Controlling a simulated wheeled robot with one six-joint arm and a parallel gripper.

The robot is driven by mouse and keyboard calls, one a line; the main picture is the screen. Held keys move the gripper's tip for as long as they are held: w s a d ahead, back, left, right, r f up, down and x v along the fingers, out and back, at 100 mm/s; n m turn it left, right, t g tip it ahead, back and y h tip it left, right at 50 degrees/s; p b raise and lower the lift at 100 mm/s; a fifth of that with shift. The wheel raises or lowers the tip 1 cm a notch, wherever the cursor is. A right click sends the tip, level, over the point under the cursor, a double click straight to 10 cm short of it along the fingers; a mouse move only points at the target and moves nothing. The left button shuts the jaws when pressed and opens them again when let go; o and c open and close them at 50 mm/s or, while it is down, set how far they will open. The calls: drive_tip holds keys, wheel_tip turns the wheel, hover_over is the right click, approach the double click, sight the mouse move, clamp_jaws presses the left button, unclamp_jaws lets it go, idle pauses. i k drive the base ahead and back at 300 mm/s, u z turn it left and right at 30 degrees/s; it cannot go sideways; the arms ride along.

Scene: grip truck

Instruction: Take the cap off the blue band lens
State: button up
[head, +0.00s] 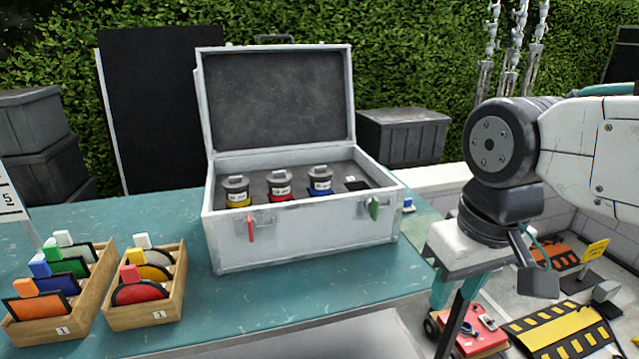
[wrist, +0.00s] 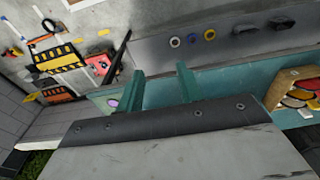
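The blue band lens (head: 320,187) stands upright in the open case (head: 310,243), the rightmost of three lenses. Its top is covered by a dark cap with a pale grip tab (head: 320,171). The red band lens (head: 280,190) and yellow band lens (head: 237,196) stand to its left with similar tops. My gripper (head: 450,322) hangs to the right of the case, past the table's right end, pointing down and apart from the lenses. In the wrist view its two teal fingers (wrist: 160,83) are spread with nothing between them. The lenses are not visible in the wrist view.
The case lid stands raised at the back; red and green latches are on its front. Two wooden filter boxes (head: 150,310) (head: 92,293) sit at the table's left. A small blue-and-white item (head: 408,204) lies right of the case. The teal table front (head: 300,285) is clear.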

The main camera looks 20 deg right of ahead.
sight(317, 173)
drive_tip(key=i, duration=0.85)
